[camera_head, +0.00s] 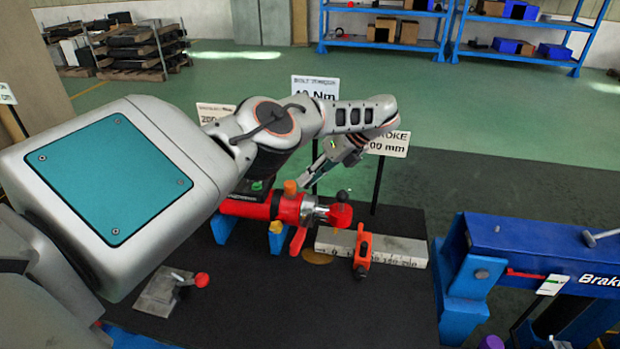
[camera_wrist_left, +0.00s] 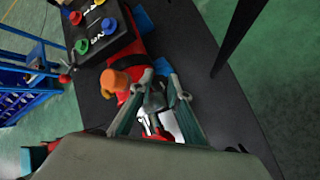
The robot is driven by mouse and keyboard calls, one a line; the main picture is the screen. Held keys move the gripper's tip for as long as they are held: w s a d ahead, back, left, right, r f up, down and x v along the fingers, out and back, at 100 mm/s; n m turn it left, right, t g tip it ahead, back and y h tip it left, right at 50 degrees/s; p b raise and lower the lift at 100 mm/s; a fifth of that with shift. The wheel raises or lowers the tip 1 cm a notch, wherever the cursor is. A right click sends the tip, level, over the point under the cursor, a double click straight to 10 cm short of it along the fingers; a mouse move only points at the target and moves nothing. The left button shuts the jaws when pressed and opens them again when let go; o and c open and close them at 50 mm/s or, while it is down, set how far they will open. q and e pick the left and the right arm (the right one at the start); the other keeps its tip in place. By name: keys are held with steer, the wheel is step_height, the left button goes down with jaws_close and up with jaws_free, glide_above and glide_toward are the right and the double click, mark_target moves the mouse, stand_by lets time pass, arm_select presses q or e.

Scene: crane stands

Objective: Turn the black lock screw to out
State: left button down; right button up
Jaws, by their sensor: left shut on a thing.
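How far the screw is turned cannot be seen. My right gripper is not in view.
A grey ruler bar (camera_head: 400,250) with an orange slider (camera_head: 362,250) lies right of the cylinder. Signs on thin posts, one marked mm (camera_head: 388,144), stand behind. A blue brake stand (camera_head: 530,250) is at the right. A grey plate with a red-tipped lever (camera_head: 165,292) lies front left.

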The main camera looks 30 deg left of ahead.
arm_select(q)
steer(key=c, duration=1.9)
jaws_free()
step_height(320, 180, up, 10)
